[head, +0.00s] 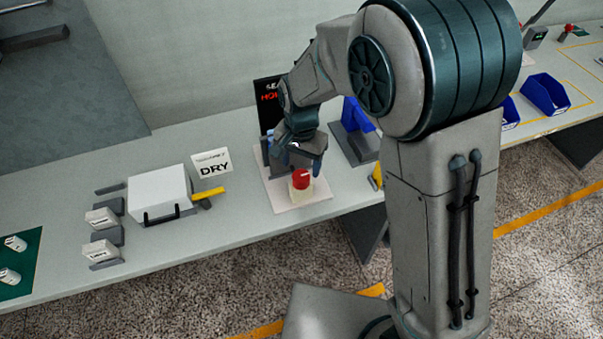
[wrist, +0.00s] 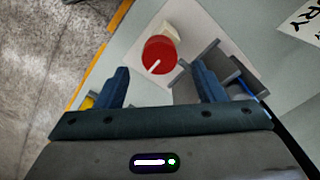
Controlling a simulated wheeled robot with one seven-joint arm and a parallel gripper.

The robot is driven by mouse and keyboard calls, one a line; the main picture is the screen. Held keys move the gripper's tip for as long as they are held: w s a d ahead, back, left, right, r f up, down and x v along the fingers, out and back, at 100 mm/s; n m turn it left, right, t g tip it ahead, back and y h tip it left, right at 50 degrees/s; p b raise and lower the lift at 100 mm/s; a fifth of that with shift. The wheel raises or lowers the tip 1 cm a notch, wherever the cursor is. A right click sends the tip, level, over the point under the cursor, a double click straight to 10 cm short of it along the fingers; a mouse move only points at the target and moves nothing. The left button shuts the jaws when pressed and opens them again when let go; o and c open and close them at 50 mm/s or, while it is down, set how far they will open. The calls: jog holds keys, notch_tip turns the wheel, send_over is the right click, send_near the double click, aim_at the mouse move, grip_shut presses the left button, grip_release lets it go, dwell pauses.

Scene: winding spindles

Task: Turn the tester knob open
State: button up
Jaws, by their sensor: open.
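The tester knob (head: 301,179) is red and sits on a cream block on a pale base plate (head: 306,205) on the bench. In the wrist view the red knob (wrist: 159,55) shows a white line across its face, pointing toward the lower left. My gripper (head: 307,155) is just above and behind the knob in the head view. In the wrist view its two blue fingers (wrist: 160,82) stand apart, with the knob beyond the gap between their tips. The gripper is open and holds nothing. No contact with the knob can be seen.
A dark display with red text (head: 268,97) stands behind the knob. A blue part on a grey stand (head: 357,120) is close on the right.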

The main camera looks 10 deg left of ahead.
aim_at(301, 175)
jog(key=shift+f, duration=2.7)
jog(key=c, duration=1)
